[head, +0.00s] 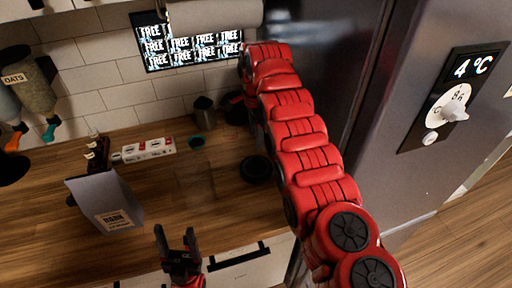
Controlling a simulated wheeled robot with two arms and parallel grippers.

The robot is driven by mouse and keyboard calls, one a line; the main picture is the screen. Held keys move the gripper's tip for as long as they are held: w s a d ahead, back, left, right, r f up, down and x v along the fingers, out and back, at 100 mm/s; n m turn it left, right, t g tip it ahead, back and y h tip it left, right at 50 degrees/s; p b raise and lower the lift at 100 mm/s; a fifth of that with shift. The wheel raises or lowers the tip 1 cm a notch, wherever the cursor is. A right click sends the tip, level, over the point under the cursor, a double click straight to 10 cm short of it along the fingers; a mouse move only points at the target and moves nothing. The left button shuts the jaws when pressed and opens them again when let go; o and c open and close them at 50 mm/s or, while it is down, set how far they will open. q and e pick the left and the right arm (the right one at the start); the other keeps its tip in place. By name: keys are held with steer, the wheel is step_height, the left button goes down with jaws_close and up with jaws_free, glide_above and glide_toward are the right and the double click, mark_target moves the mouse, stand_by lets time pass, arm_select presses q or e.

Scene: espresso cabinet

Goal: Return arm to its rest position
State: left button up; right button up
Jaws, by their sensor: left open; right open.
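My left gripper (178,246) shows at the bottom, left of centre, in the head view. Its two dark fingers point up and stand apart with nothing between them, in front of the counter's front edge. My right arm (310,150), a chain of red rounded links, runs from the bottom right up to the back wall, in front of the fridge. The fingers of my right gripper cannot be made out; the far end of the arm is partly hidden by its own links.
A wooden counter (160,200) holds a grey bag (104,200), a white power strip (148,150), a metal cup (204,113) and a black round disc (256,170). A steel fridge (440,120) stands at the right. An oats dispenser (32,85) hangs at the left.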

steer(key=shift+s+r, duration=0.1)
steer(key=shift+r, duration=0.3)
steer(key=shift+r, duration=0.1)
